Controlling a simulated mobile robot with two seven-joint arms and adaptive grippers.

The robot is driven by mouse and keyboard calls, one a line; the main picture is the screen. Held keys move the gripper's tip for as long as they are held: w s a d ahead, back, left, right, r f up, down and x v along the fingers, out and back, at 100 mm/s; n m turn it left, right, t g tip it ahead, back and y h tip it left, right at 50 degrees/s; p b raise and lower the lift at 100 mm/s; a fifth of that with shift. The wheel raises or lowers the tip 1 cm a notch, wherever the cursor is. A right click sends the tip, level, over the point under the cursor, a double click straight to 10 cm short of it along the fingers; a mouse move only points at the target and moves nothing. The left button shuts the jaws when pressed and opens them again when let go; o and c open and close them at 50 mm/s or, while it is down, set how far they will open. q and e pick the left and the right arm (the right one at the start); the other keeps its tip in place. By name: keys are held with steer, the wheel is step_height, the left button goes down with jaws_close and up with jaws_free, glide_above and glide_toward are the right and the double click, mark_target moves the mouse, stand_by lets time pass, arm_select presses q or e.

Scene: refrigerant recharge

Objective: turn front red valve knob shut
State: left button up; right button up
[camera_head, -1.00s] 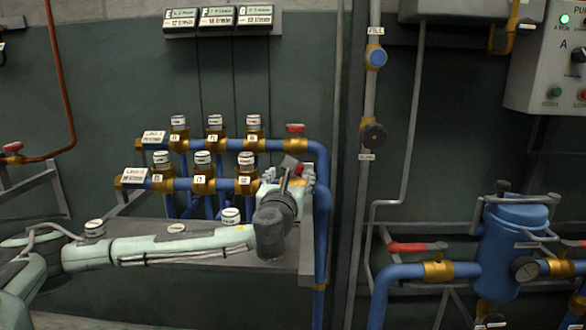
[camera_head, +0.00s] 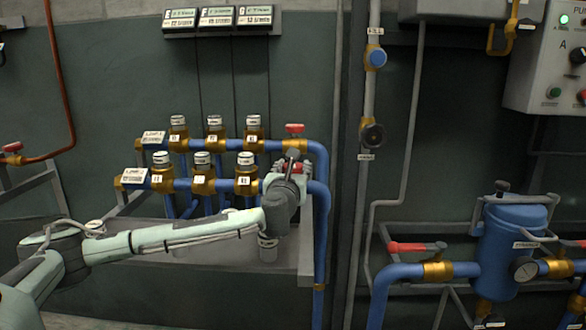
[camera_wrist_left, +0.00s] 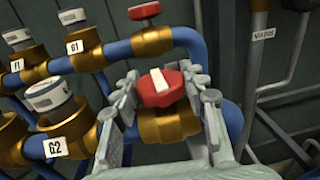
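The front red valve knob (camera_wrist_left: 160,88), with a white bar across its top, sits on a brass valve body (camera_wrist_left: 168,128) on the front blue pipe. In the head view the red knob (camera_head: 291,167) is partly hidden by my gripper. My left gripper (camera_wrist_left: 166,92) is open, with one finger on each side of the knob and valve body. Gaps show between the fingers and the knob. My right gripper is not in view.
A second red knob (camera_head: 294,128) stands on the rear pipe. Several white-capped brass valves (camera_head: 203,172) line both pipes on the left. A blue vertical pipe (camera_head: 321,240) runs close on the right. A grey ledge (camera_head: 225,255) lies below.

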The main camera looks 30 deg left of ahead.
arm_select(q)
steer(key=c, duration=0.4)
steer(key=shift+a+m+h, duration=0.1)
steer(key=shift+m+h, duration=0.2)
steer(key=shift+h, duration=0.1)
steer(key=shift+m+t+h+p, duration=0.3)
steer(key=shift+t+h, duration=0.1)
steer(key=shift+h, duration=0.4)
steer(key=o, duration=1.2)
steer(key=v, duration=1.2)
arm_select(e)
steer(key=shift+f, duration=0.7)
